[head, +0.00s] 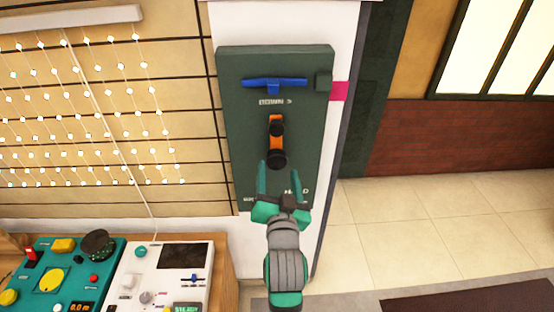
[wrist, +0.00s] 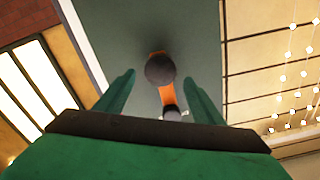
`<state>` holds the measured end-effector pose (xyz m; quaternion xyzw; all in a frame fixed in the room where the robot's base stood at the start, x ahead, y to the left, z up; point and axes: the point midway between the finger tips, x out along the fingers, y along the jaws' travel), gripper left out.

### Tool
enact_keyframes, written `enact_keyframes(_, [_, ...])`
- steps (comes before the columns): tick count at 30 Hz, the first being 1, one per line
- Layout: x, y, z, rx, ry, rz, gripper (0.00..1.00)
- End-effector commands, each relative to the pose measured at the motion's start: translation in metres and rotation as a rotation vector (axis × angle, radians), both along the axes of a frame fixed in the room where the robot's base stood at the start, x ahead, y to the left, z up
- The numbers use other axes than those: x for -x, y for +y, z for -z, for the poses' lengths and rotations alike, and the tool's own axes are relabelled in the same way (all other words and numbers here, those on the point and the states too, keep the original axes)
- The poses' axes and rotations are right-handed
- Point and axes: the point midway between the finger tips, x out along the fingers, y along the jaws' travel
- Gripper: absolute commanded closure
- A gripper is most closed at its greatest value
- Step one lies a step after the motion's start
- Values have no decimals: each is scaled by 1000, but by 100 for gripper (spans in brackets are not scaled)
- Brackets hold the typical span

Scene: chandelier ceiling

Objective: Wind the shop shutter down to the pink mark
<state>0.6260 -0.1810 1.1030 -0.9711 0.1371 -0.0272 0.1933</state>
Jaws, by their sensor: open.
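A dark green panel (head: 238,150) is fixed to a white wall post, with a "DOWN >" label. On it is an orange crank (head: 276,141) pointing down, with a round dark knob (head: 276,159) at its lower end. The crank (wrist: 167,95) and knob (wrist: 160,69) also show in the wrist view. A blue bar (head: 275,83) lies across the panel's top. A small dark block (head: 323,80) sits beside the pink mark (head: 340,91). My gripper (head: 280,170) is open, its fingertips around or just short of the knob; contact is not clear. It hides part of the lower label.
A tan slatted surface with strings of lights (head: 80,120) is left of the panel. A wooden table below holds a teal console (head: 62,275) and a white console (head: 150,270).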

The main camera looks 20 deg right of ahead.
Motion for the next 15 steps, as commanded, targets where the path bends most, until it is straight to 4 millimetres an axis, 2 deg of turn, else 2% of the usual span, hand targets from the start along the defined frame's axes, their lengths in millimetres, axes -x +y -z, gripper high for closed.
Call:
enact_keyframes(6, [-36, -10, 0, 0, 0, 0, 38])
enact_keyframes(15, [-59, -17, 0, -1, -1, 0, 38])
